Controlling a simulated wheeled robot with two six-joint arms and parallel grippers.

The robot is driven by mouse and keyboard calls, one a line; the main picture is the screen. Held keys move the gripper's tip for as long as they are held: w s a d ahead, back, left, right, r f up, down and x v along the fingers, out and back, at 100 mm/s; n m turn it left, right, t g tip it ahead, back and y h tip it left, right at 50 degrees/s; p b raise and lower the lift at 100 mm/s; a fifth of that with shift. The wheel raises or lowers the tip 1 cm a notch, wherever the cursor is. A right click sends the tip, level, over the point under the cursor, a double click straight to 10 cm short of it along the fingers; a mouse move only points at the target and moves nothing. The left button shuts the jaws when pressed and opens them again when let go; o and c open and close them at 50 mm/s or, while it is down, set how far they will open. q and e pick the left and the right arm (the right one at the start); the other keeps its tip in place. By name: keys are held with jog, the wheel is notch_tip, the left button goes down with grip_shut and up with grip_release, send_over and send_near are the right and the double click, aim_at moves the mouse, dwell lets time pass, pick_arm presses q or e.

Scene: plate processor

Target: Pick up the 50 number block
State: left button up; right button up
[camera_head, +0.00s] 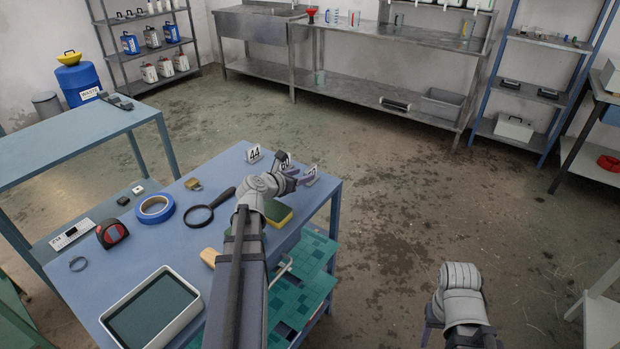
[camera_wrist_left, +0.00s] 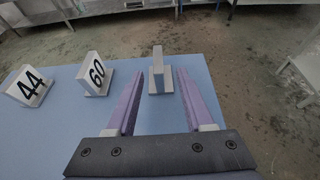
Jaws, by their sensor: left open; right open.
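Three white number blocks stand in a row at the far end of the blue table (camera_head: 229,170). The left one reads 44 (camera_head: 253,154) and the middle one appears to read 60 (camera_wrist_left: 97,73). The third block (camera_wrist_left: 158,72) is edge-on in the left wrist view, its number hidden there and too small to read surely in the head view (camera_head: 312,170). My left gripper (camera_wrist_left: 159,86) is open, with its purple fingers either side of this third block; contact cannot be seen. My right gripper (camera_head: 430,326) is open over the floor, its fingers mostly hidden.
The table also holds a magnifying glass (camera_head: 199,216), blue tape (camera_head: 155,209), a tape measure (camera_head: 112,232), a padlock (camera_head: 193,184), a sponge (camera_head: 279,212) and a tray (camera_head: 197,311). Open floor lies to the right.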

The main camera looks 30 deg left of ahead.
aim_at(310, 171)
pick_arm(q)
jog(key=shift+b+x, duration=0.85)
jog(key=shift+x, duration=2.05)
jog(key=shift+a+r, duration=0.1)
jog(key=shift+r, duration=0.1)
grip_shut()
